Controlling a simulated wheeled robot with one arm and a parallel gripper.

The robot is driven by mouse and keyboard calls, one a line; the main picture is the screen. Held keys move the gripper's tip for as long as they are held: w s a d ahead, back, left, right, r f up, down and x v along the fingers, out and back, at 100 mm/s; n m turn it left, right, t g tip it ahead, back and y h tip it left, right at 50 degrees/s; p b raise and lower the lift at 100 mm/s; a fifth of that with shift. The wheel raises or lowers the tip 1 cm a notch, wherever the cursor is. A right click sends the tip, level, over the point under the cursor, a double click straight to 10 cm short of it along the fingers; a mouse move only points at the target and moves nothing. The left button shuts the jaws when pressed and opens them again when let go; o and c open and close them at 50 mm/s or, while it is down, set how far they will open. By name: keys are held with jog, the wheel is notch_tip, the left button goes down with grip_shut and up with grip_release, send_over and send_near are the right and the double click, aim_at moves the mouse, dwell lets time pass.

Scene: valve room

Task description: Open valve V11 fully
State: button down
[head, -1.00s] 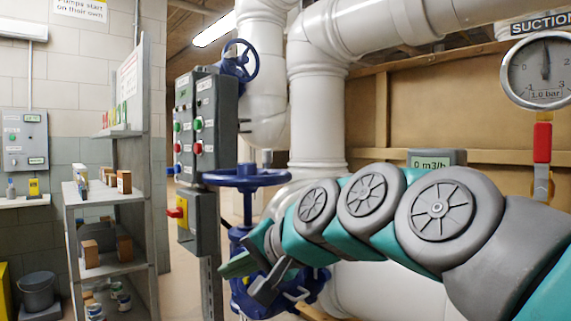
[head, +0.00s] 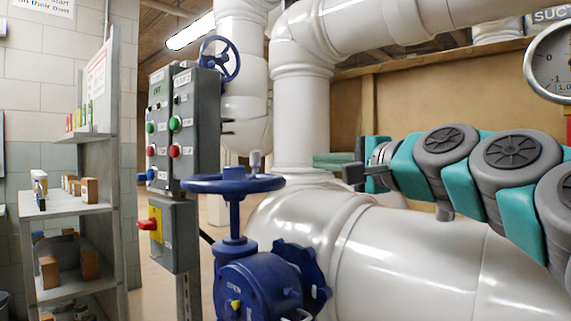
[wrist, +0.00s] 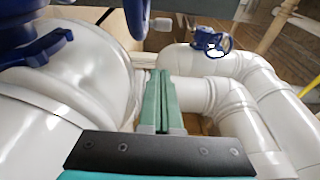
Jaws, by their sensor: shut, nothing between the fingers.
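A blue valve with a flat handwheel (head: 233,183) stands on the big white pipe, left of centre in the head view. Its blue body (head: 258,288) carries raised lettering and a small yellow mark. A second blue handwheel (head: 219,58) is farther back and higher. I read no V11 tag on either. My gripper (head: 330,161) is right of the near handwheel, apart from it and at about its height in the picture. In the wrist view my gripper's two teal fingers (wrist: 160,88) lie together, empty, over white pipes. Blue valve parts (wrist: 35,50) show at the upper left there.
A grey control panel (head: 183,125) with coloured buttons and a box with a red-and-yellow switch (head: 167,230) stand left of the valve. A grey shelf (head: 75,214) is farther left. A white pipe (head: 420,245) runs below my arm. A gauge (head: 553,62) is at right.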

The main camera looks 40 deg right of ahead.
jog(key=w, duration=0.4)
jog(key=w+p, duration=0.1)
jog(key=w, duration=0.3)
jog(key=w+a, duration=0.1)
jog(key=w, duration=0.2)
jog(key=shift+w+p, duration=0.3)
jog(key=shift+w, duration=0.1)
jog(key=shift+w+a, duration=0.25)
jog(key=shift+w, duration=0.1)
jog(key=shift+w+d, duration=0.1)
